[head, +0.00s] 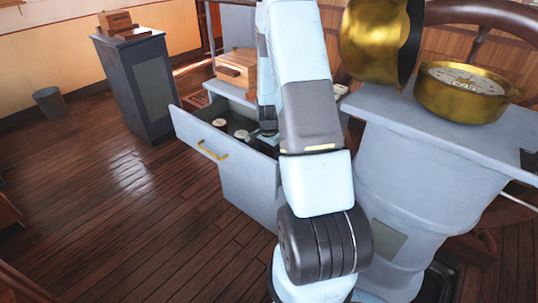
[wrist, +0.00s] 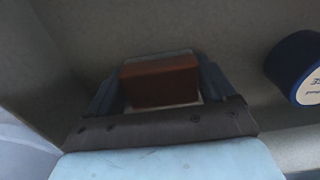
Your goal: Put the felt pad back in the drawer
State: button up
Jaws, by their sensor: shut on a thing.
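The drawer (head: 193,128) of the grey cabinet is pulled open, with a brass handle on its front. My gripper (head: 267,137) reaches down into the drawer's right part, partly hidden by my arm. In the wrist view, my gripper (wrist: 160,88) is shut on a reddish-brown block with a pale lower edge, which looks like the felt pad (wrist: 160,82). The drawer's grey inside surfaces surround it. I cannot tell whether the pad touches the drawer floor. The pad is hidden in the head view.
A dark blue round tin (wrist: 296,65) with a pale label lies right of the gripper. Round containers (head: 219,124) stand in the drawer's left part. A wooden box (head: 237,68) sits on the cabinet. A brass instrument (head: 462,92) stands on the pedestal at right.

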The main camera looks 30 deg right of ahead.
jog(key=o, duration=0.8)
jog(key=shift+o, duration=0.2)
